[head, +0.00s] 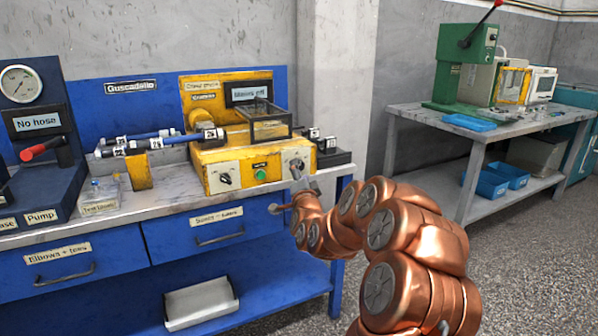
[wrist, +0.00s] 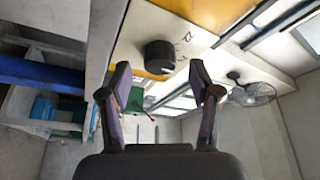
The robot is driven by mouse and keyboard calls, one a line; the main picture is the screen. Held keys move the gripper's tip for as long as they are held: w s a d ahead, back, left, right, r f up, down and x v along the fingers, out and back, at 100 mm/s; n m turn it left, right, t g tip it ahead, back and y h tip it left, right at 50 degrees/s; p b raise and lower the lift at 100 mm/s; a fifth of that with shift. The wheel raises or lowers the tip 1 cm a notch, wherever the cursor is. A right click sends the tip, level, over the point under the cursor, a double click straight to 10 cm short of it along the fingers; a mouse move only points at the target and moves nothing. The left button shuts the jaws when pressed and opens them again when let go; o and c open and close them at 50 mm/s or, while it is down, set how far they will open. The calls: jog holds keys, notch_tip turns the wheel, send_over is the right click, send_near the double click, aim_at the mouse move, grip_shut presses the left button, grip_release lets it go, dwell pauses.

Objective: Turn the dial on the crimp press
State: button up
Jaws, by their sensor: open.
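The yellow crimp press (head: 228,110) stands on the blue bench. My gripper (head: 287,190) is in front of the panel's right end, open and empty. In the wrist view a round black dial (wrist: 160,55) on the white panel lies beyond my gripper (wrist: 160,82), roughly centred between the spread fingers. The fingers appear apart from the dial.
Black-and-blue hoses (head: 155,143) lie left of the press, beside a pump unit (head: 40,185) with a gauge and red lever. The blue drawers (head: 215,226) are below. A grey table (head: 420,125) with a green press stands at the right; open floor lies between.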

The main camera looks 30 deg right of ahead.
jog(key=v, duration=1)
dwell(0.3)
jog(key=s+a+r+n+g+y+p, duration=0.2)
jog(key=s+a+n+g+y+p, duration=0.3)
jog(key=a, duration=0.3)
jog(key=s+a+r+n+g+y+p, duration=0.25)
jog(key=s+a+n+p, duration=0.2)
jog(key=a+p, duration=0.35)
jog(key=s+r+n+g+p, duration=0.2)
jog(key=s+r+g+p, duration=0.2)
jog(key=s, duration=0.8)
jog(key=s+a+r+n+g+p, duration=0.1)
jog(key=s+r+g+p, duration=0.3)
jog(key=s, duration=0.8)
jog(key=s+a+r+n+g+p, duration=0.1)
jog(key=s+r+n+g+p, duration=0.3)
jog(key=s, duration=0.9)
jog(key=shift+r+g+p, duration=0.25)
jog(key=shift+g+p, duration=0.4)
jog(key=shift+p, duration=0.45)
jog(key=shift+a+h, duration=0.1)
jog(key=shift+h, duration=0.15)
